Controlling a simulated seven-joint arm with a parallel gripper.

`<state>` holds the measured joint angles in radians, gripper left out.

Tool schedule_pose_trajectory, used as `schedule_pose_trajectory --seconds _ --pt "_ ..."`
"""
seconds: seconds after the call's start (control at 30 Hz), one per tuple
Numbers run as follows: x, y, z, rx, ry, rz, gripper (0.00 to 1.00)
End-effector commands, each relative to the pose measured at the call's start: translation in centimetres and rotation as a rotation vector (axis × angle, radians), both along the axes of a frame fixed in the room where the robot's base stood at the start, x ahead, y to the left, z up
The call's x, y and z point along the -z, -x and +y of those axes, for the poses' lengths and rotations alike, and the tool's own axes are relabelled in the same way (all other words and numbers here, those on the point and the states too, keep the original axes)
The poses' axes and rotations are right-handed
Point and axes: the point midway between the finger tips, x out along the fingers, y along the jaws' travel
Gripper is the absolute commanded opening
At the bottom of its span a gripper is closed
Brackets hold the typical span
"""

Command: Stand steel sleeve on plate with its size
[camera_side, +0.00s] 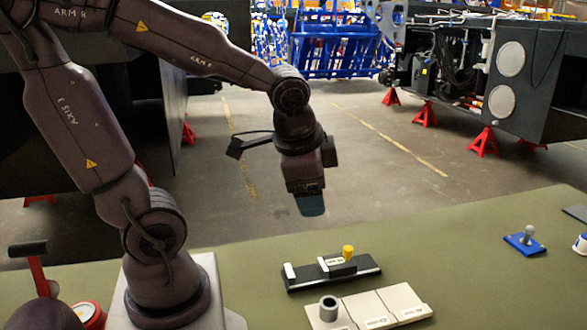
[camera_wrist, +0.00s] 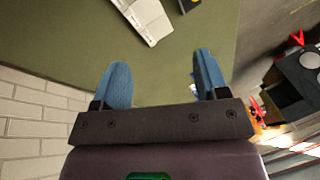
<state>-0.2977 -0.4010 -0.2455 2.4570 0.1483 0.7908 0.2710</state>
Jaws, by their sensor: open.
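A short grey steel sleeve (camera_side: 328,308) stands upright on the left section of a cream plate (camera_side: 372,308) near the table's front edge. The plate has three sections with small labels that I cannot read. My gripper (camera_side: 311,205) hangs in the air above and behind the plate, clear of it and of the sleeve. In the wrist view my gripper (camera_wrist: 161,78) has its two blue fingers wide apart with nothing between them. Part of a cream plate (camera_wrist: 150,18) shows at the top of that view; I cannot make out the sleeve there.
A black fixture (camera_side: 362,272) with a yellow knob (camera_side: 348,252) lies just behind the plate. A blue block with a grey ball-topped post (camera_side: 526,240) stands at the right. A red-and-white round item (camera_side: 90,315) is at the left. The green table (camera_side: 460,260) is clear between.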

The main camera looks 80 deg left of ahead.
Motion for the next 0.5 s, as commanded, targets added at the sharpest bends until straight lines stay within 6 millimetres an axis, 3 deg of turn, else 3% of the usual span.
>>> schedule_pose_trajectory --seconds 0.03,0.2,0.5 --pt "-1.6 0.8 -0.9 -0.047 0.047 -0.074 0.67" --pt "-4.4 3.0 -2.8 -0.181 0.236 -0.209 0.67" --pt "-5.3 3.9 -3.4 -0.232 0.330 -0.245 0.67"
